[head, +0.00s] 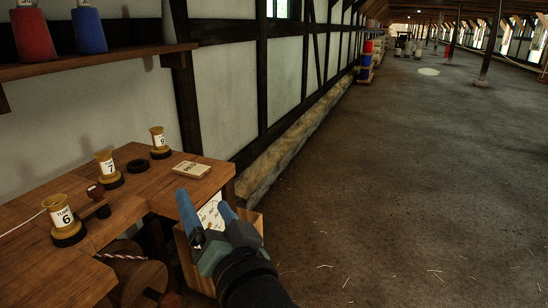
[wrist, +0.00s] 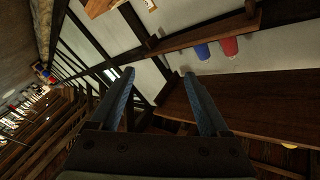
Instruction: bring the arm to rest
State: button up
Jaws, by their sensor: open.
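My gripper (head: 207,216) is open and empty, held up in front of the right end of the wooden workbench (head: 150,193) in the head view. Its two blue fingers stand apart with nothing between them. In the wrist view my gripper (wrist: 157,95) also shows its fingers spread, against the timbered wall and the bench edge. The wrist picture is tilted. Part of a box with a white patterned sheet is hidden behind the fingers in the head view.
Yellow spools labelled 6 (head: 63,222), 7 (head: 107,170) and 9 (head: 159,143) stand on the bench with a black ring (head: 139,166) and a small card (head: 191,169). A shelf (head: 100,61) holds red and blue spools. A wooden box (head: 188,265) stands below. The floor at right is clear.

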jog(key=s+d+r+n+t+h, duration=0.1)
jog(key=s+d+r+t+h, duration=0.3)
jog(key=r, duration=0.5)
jog(key=s+d+r+t+h, duration=0.25)
jog(key=s+r, duration=0.25)
jog(key=r, duration=0.5)
jog(key=s+d+r+n+t+h, duration=0.1)
jog(key=s+d+r+t+h, duration=0.15)
jog(key=s+r+t, duration=0.45)
notch_tip(320, 180, up, 27)
jog(key=w+d+g+p, duration=0.1)
jog(key=w+g+p, duration=0.1)
jog(key=p, duration=2.2)
jog(key=shift+m+p, duration=0.3)
jog(key=shift+p, duration=0.05)
